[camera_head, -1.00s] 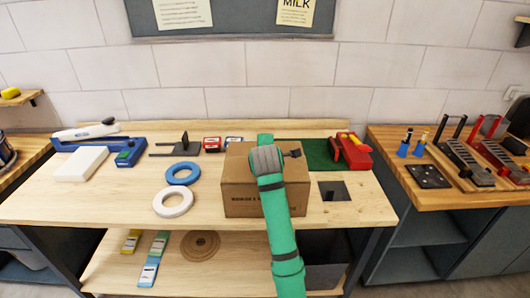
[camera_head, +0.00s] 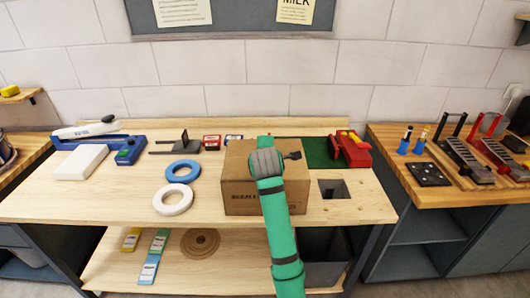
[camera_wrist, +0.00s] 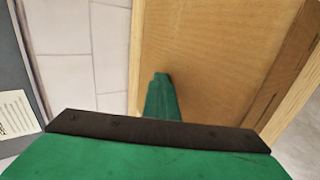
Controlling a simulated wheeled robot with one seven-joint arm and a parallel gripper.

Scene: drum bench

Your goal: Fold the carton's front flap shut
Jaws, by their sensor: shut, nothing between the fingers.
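The brown cardboard carton (camera_head: 236,191) stands on the bench, right of the middle, with dark print on its front face. I cannot make out the front flap separately from the carton. My gripper (camera_wrist: 161,77) is shut and empty, over the carton's top. Whether its tip touches the cardboard cannot be told.
A blue ring (camera_head: 182,172) and a white ring (camera_head: 173,201) lie left of the carton. A red device (camera_head: 352,150) on a green mat (camera_head: 317,153) is at the back right. A square opening (camera_head: 333,189) lies right of the carton. The bench's front left is clear.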

